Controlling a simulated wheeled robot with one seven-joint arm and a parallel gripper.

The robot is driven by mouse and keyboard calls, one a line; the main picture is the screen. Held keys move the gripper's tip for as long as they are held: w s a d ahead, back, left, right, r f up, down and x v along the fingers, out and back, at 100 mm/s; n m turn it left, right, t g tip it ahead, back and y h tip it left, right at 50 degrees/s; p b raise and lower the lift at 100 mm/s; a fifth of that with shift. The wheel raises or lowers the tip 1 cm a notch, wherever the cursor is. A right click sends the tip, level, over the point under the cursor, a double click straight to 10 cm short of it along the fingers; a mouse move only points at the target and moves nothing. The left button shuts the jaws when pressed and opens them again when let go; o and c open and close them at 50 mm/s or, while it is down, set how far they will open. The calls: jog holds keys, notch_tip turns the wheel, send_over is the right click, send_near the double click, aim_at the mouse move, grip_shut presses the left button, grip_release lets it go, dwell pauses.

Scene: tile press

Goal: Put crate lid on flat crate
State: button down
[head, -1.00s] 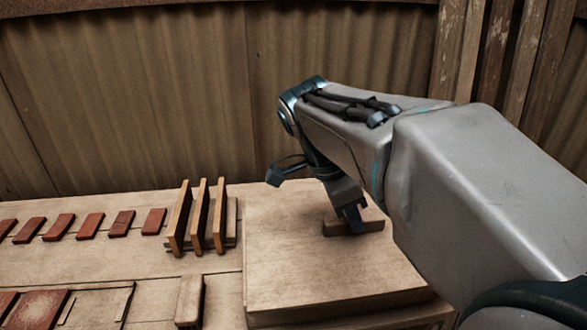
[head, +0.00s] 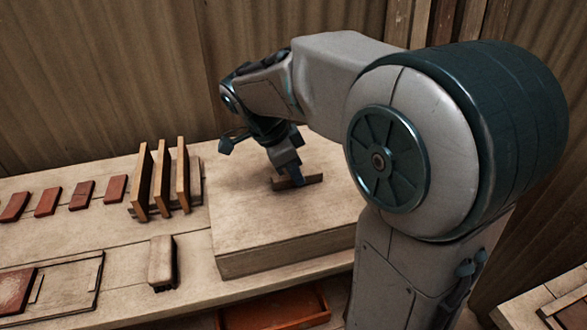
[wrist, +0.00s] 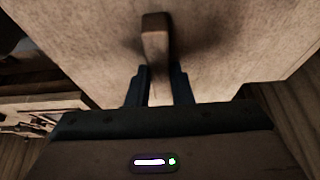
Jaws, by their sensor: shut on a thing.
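The crate lid is a broad, pale wooden slab (head: 250,225) with a dark wooden bar handle (head: 312,180) on top. It lies about level at the right end of the bench. My gripper (head: 296,180) points down and is shut on the handle. In the wrist view the handle (wrist: 155,38) stands out beyond my two dark fingers (wrist: 160,82), with the lid's top (wrist: 225,45) behind. I cannot make out the flat crate for certain. Whether it is under the lid is hidden, as is any gap below the lid.
A rack of upright wooden boards (head: 163,180) stands close left of the lid. Reddish tiles (head: 82,195) lie in a row further left. A small pale block (head: 161,262) is at front. A shallow orange-brown tray (head: 275,308) sits below the bench edge. A corrugated wall closes the back.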

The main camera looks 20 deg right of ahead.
jog(key=c, duration=1.3)
grip_release()
jog(key=shift+r, duration=0.1)
jog(key=p+v, duration=0.1)
jog(key=v, duration=1.1)
